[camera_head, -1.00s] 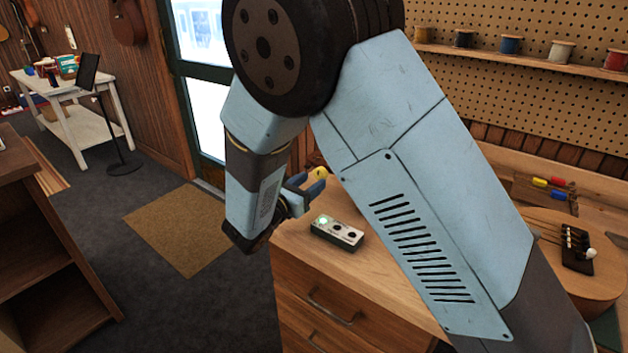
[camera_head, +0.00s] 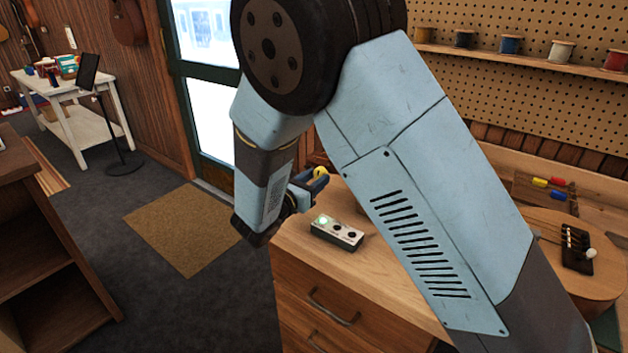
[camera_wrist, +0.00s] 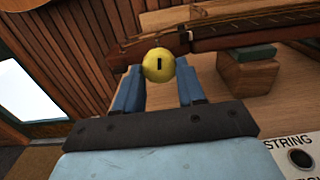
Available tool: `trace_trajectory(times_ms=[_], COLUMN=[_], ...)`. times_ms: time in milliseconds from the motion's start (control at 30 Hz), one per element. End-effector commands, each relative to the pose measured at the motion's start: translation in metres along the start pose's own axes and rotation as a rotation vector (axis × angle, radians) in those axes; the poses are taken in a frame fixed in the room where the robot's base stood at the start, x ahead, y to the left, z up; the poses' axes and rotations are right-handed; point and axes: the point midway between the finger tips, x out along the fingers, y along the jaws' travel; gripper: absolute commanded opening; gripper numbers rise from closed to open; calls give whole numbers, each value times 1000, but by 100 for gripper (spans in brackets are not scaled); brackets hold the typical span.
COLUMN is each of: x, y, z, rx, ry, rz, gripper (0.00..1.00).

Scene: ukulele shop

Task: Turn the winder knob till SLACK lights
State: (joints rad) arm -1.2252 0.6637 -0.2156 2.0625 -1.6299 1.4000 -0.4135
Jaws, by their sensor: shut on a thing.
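The winder knob (camera_wrist: 158,66) is a yellow ball with a short dark mark, upright in the wrist view. It also shows as a small yellow spot in the head view (camera_head: 320,172). My gripper (camera_wrist: 160,82) has one blue finger on each side of the knob and is shut on it. A small pale box with lamps (camera_head: 336,232) stands on the wooden bench top. Its leftmost lamp glows green and the others are dark. Its labels are too small to read there. In the wrist view, the box corner (camera_wrist: 299,158) shows the word STRING and a dark round lamp.
A ukulele neck (camera_wrist: 240,35) lies across blocks (camera_wrist: 246,75) behind the knob. A ukulele body (camera_head: 580,270) and tools with coloured handles (camera_head: 548,183) lie on the bench to the right. Spools (camera_head: 510,45) stand on a shelf. My arm hides much of the bench.

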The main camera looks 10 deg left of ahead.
Motion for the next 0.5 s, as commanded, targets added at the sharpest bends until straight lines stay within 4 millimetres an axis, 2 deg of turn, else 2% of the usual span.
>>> trace_trajectory(times_ms=[500], x=[-1], y=[1], z=[0], rx=[149], ry=[1], rz=[1], gripper=[9])
